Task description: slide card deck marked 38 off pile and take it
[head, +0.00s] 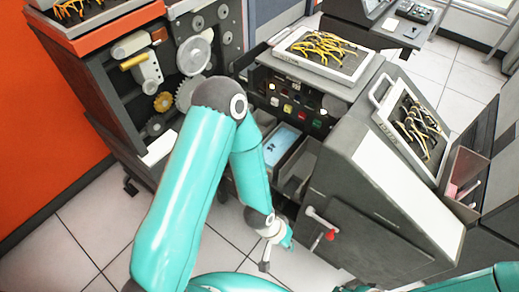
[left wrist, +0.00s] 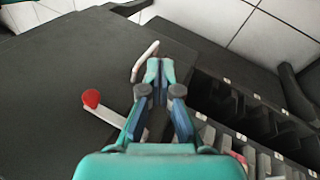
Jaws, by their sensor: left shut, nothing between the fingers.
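A blue card deck (head: 281,145) lies in an open bay at the front of the dark machine in the head view. Its dark marking is too small to read, and I cannot tell whether it lies on a pile. My left gripper (head: 286,239) is below and in front of that bay, apart from the deck. In the left wrist view the left gripper (left wrist: 160,72) is shut and empty, its fingertips together over a dark surface. No deck can be made out in the wrist view. My right gripper is not in view.
A red-knobbed lever (head: 329,235) sticks out beside the left gripper; its red knob also shows in the left wrist view (left wrist: 91,98). An empty grey bay (head: 298,172) is right of the deck. Plugboards with yellow wires (head: 322,50) top the machine. Tiled floor (head: 95,215) is free.

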